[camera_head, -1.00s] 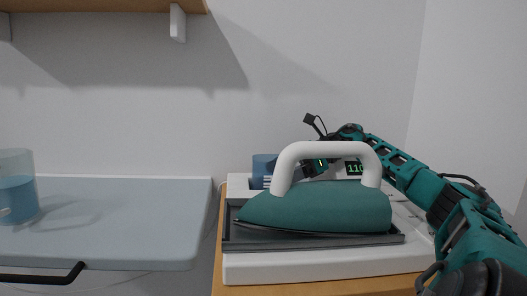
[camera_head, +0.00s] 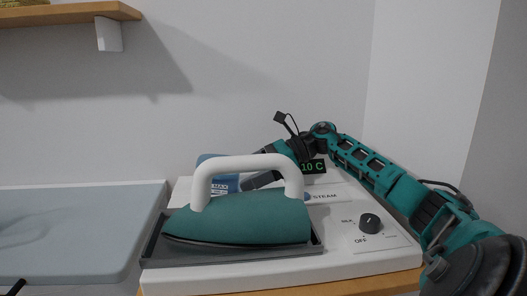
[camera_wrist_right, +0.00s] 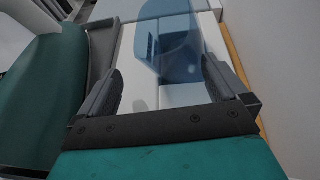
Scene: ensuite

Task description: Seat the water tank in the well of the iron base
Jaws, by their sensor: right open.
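The water tank (camera_head: 230,184) is a see-through blue box with a MAX mark. It stands at the back of the white iron base (camera_head: 345,262), partly hidden behind the iron's handle. My right gripper (camera_head: 262,180) is beside the tank, behind the handle. In the right wrist view my right gripper (camera_wrist_right: 165,88) is open, with the tank (camera_wrist_right: 172,48) ahead of and partly between its fingers. I cannot tell whether a finger touches it. The well is not clearly visible, so I cannot tell whether the tank is seated.
A teal iron (camera_head: 240,218) with a white handle rests on a dark tray on the base, close beside my right gripper. A pale blue-grey board (camera_head: 110,235) lies at left. A shelf (camera_head: 60,14) hangs above.

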